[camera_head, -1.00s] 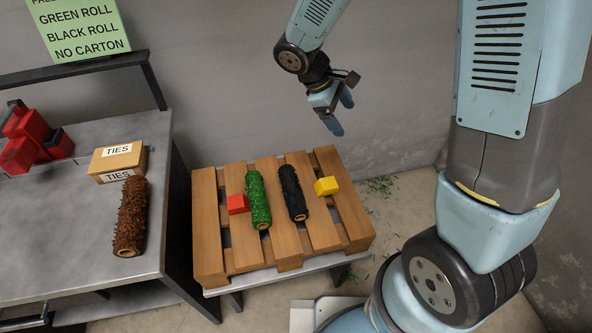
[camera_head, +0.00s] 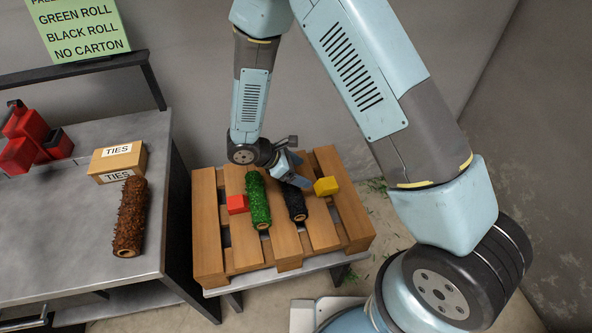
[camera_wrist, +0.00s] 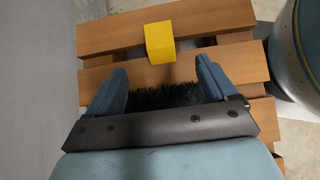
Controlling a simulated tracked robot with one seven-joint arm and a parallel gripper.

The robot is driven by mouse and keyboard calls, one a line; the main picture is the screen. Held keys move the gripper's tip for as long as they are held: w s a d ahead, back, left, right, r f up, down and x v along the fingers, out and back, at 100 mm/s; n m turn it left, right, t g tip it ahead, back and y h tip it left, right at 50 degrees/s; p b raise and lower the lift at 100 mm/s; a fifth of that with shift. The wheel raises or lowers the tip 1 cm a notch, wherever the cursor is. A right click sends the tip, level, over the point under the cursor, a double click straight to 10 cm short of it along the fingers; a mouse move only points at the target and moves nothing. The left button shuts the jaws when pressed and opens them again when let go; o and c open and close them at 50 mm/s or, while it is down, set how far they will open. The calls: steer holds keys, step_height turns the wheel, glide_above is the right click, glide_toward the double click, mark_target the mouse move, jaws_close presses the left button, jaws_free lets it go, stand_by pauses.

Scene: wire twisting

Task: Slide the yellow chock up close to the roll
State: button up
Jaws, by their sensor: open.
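The yellow chock (camera_head: 326,186) sits on the pallet slats, to the right of the black roll (camera_head: 296,206) and close to its far half. In the wrist view the yellow chock (camera_wrist: 160,42) stands beyond my open fingertips. My gripper (camera_head: 290,172) is low over the far end of the black roll and hides part of it. In the wrist view the gripper (camera_wrist: 162,78) is open and empty, with the dark bristles of the black roll (camera_wrist: 165,96) between and below its fingers. I cannot tell whether the fingers touch the roll.
A green roll (camera_head: 258,200) lies left of the black roll, with a red chock (camera_head: 237,204) at its left side. The wooden pallet (camera_head: 208,235) rests on a low stand. A bench at left holds a brown roll (camera_head: 130,215) and a TIES carton (camera_head: 118,162). A wall stands behind.

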mark_target(326, 184)
steer(key=x, duration=1.3)
steer(key=shift+w+d+f, duration=0.15)
steer(key=shift+d+f, duration=0.1)
steer(key=shift+d, duration=0.05)
steer(key=shift+c, duration=0.4)
steer(key=c, duration=1)
